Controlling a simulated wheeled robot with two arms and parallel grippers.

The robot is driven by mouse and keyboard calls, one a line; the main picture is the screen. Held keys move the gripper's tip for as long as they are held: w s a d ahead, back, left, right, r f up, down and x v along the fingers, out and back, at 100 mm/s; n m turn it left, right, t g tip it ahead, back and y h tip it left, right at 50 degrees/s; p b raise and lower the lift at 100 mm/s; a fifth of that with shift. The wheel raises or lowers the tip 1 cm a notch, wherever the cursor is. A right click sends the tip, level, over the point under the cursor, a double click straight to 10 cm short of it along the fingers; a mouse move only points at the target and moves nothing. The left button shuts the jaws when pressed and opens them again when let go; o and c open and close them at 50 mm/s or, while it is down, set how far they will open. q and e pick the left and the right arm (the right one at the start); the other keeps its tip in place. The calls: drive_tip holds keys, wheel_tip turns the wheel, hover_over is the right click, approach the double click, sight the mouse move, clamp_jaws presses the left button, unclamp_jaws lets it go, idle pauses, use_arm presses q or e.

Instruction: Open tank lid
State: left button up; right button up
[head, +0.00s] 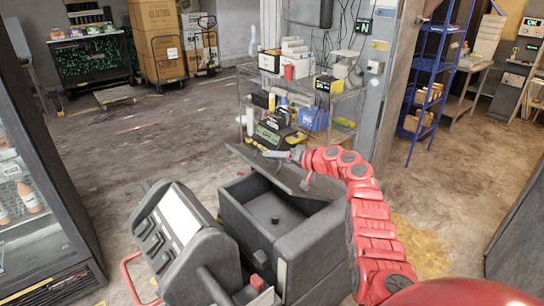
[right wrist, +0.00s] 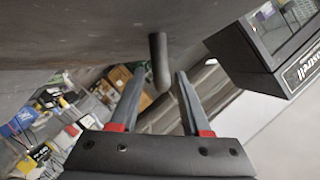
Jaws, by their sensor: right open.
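The grey tank (head: 300,248) of a machine stands in the lower middle of the head view. Its lid (head: 290,174) is raised and tilted, with the dark inside of the tank showing below. A small round knob (head: 275,219) shows inside. My right gripper (head: 275,154) is at the lid's upper side. In the right wrist view, my right gripper (right wrist: 157,85) is open. A dark peg-like handle (right wrist: 159,62) hangs from a grey surface, in line with the gap between the fingers; contact cannot be told. My left gripper is not in view.
The machine's control panel (head: 172,238) stands left of the tank. A wire shelf (head: 345,95) with several items stands behind the lid. A glass-door cooler (head: 30,215) is at the left, a blue rack (head: 436,75) at the right. Floor between cooler and shelf is largely clear.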

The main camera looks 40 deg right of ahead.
drive_tip(key=shift+w+a+f, duration=0.2)
drive_tip(key=shift+w, duration=0.25)
drive_tip(key=shift+c, duration=0.2)
clamp_jaws()
idle(1.1)
